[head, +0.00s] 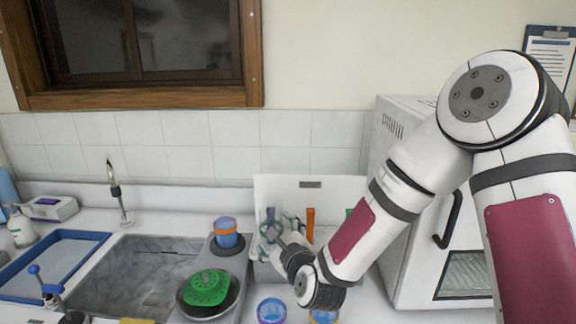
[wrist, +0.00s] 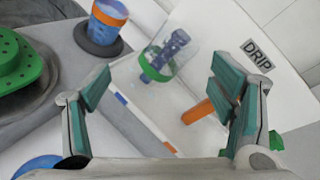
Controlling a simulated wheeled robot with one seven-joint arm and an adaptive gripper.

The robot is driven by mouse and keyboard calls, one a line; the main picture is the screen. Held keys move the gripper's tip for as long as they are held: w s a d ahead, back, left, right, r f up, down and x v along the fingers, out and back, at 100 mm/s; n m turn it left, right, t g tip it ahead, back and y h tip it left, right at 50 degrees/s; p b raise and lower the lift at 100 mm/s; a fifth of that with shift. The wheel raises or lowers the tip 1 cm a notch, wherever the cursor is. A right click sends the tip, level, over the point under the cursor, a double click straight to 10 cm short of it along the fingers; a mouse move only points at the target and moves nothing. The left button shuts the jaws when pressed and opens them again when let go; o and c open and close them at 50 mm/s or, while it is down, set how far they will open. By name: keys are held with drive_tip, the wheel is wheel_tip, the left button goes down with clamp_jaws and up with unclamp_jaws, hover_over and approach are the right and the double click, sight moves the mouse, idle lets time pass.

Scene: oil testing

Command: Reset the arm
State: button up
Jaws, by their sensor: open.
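My arm reaches in from the right in the head view, bent downward to the counter. My gripper (wrist: 160,115) is open in the wrist view, its two green-padded fingers wide apart with nothing held between them. It also shows in the head view (head: 276,236), in front of the white rack. Past the fingers, a clear container with a green band and a blue piece inside (wrist: 165,55) stands on the white rack (head: 330,185), apart from the fingers. An orange piece (wrist: 198,111) lies near the right finger.
A sink (head: 150,275) and a blue-rimmed tray (head: 95,237) are at left. A green perforated piece (head: 206,287) and a blue-orange cup (head: 226,232) stand left of my gripper. Blue-lidded containers (head: 271,310) are in front. A white cabinet (head: 400,255) stands at right.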

drive_tip(key=s+d+r+n+g+h, duration=0.3)
drive_tip(key=s+d+r+n+g, duration=0.2)
drive_tip(key=s+d+r+n, duration=0.85)
drive_tip(key=s+d+r+n+g+h, duration=0.1)
drive_tip(key=s+d+n, duration=0.3)
drive_tip(key=s, duration=0.5)
drive_tip(key=s+d+r+n+g+h, duration=0.1)
drive_tip(key=s+d+r+n+g, duration=0.1)
drive_tip(key=s+d+n, duration=0.2)
drive_tip(key=s+n, duration=0.3)
drive_tip(key=s, duration=0.3)
drive_tip(key=shift+d, duration=0.35)
drive_tip(key=shift+r+n, duration=0.15)
drive_tip(key=shift+n, duration=0.1)
